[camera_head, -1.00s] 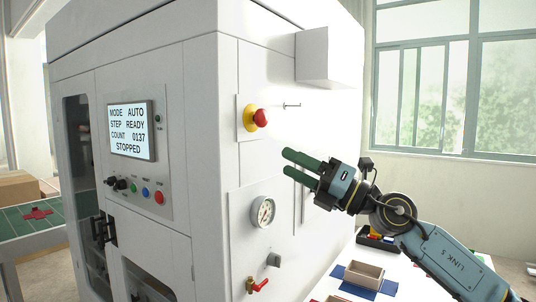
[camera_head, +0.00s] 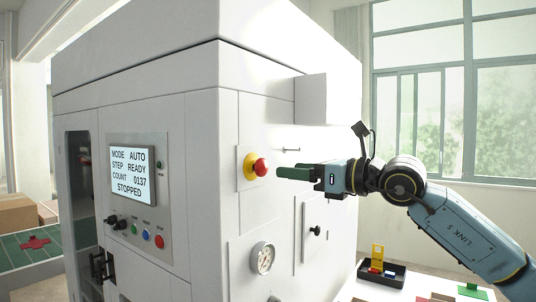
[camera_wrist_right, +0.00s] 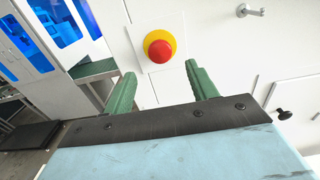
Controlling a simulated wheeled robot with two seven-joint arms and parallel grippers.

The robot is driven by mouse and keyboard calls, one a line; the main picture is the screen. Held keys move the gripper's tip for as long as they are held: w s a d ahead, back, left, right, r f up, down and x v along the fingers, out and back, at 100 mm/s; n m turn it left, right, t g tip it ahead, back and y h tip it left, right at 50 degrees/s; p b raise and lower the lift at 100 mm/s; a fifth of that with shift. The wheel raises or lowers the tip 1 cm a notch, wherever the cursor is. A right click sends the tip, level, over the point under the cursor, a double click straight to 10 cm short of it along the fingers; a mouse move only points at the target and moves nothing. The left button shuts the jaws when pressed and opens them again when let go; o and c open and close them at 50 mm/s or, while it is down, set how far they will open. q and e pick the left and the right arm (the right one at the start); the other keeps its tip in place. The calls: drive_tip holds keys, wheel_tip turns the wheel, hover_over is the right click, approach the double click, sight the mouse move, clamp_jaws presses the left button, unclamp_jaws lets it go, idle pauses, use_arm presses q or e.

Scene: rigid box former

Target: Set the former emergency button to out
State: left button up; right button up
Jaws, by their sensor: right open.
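The emergency button (camera_head: 260,167) is a red mushroom head on a yellow collar, on a white plate on the side face of the white box former (camera_head: 212,170). My right gripper (camera_head: 279,172) has green fingers and points left at the button, a short gap to its right, apart from it. In the right wrist view the button (camera_wrist_right: 160,50) sits ahead, between and beyond the two spread green fingertips (camera_wrist_right: 158,78). The gripper is open and empty. The display (camera_head: 132,174) reads MODE AUTO, STEP READY, COUNT 0137, STOPPED. My left gripper is not in view.
A small hook (camera_head: 291,150) and a box-shaped housing (camera_head: 311,99) stick out above my right gripper. A black knob (camera_head: 316,231) and a gauge (camera_head: 263,257) are below. A black tray (camera_head: 383,272) lies on the table at lower right. The air between fingertips and button is clear.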

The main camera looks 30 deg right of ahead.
sight(265, 167)
drive_tip(key=p+x, duration=0.3)
drive_tip(key=x, duration=0.3)
drive_tip(key=shift+w+a+r, duration=0.1)
drive_tip(key=shift+w+a, duration=0.05)
drive_tip(key=shift+w, duration=0.2)
drive_tip(key=shift+w+a+p, duration=0.2)
drive_tip(key=shift+w+p, duration=0.2)
drive_tip(key=shift+w, duration=0.05)
clamp_jaws()
drive_tip(key=shift+s+d+f+b, duration=0.1)
drive_tip(key=shift+s+f+b, duration=0.15)
drive_tip(key=shift+b, duration=0.45)
drive_tip(key=shift+s, duration=0.1)
drive_tip(key=shift+s+d+r, duration=0.1)
unclamp_jaws()
